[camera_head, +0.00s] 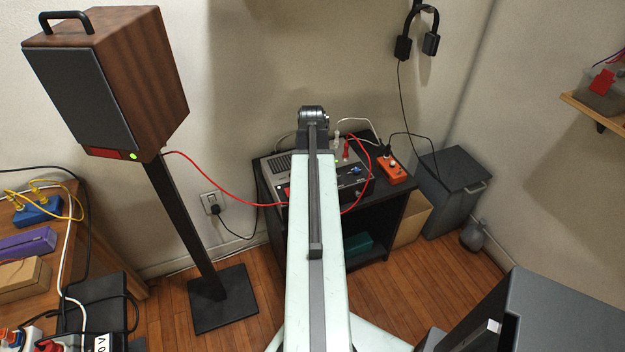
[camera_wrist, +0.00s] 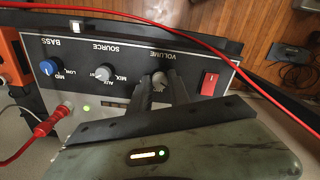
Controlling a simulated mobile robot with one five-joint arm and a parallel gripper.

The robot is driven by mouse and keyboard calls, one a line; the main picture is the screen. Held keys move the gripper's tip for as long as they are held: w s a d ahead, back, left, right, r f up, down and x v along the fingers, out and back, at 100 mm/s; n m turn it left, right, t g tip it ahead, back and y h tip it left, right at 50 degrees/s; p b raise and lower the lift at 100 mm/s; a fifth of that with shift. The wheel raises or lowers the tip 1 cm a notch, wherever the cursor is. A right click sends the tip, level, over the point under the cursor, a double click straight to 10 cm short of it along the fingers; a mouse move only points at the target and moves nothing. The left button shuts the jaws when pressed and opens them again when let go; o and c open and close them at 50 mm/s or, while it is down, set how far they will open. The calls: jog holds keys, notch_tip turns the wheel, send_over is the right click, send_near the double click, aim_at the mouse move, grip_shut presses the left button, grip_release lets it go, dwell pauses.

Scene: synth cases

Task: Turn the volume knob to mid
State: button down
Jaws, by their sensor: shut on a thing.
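The volume knob (camera_wrist: 158,77) is a small grey knob under the upside-down word VOLUME on the dark front panel (camera_wrist: 128,58) in the wrist view. My gripper (camera_wrist: 162,84) has its two dark fingers shut on this knob, one on each side. The fingers hide most of the knob's sides and any scale marks around it, so I cannot read its setting. In the head view the amplifier (camera_head: 276,166) sits on a black stand, and my arm hides the volume knob and my gripper's fingers.
Near the volume knob are the grey source knob (camera_wrist: 104,73), the blue bass knob (camera_wrist: 48,67) and a red switch (camera_wrist: 209,81). A red cable (camera_wrist: 150,20) crosses above the panel. An orange box (camera_head: 393,173) stands beside the amplifier; a speaker (camera_head: 75,95) stands left.

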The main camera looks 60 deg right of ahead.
jog(key=m, duration=1.1)
dwell(0.3)
jog(key=shift+m, duration=0.4)
jog(key=c, duration=1.2)
grip_release()
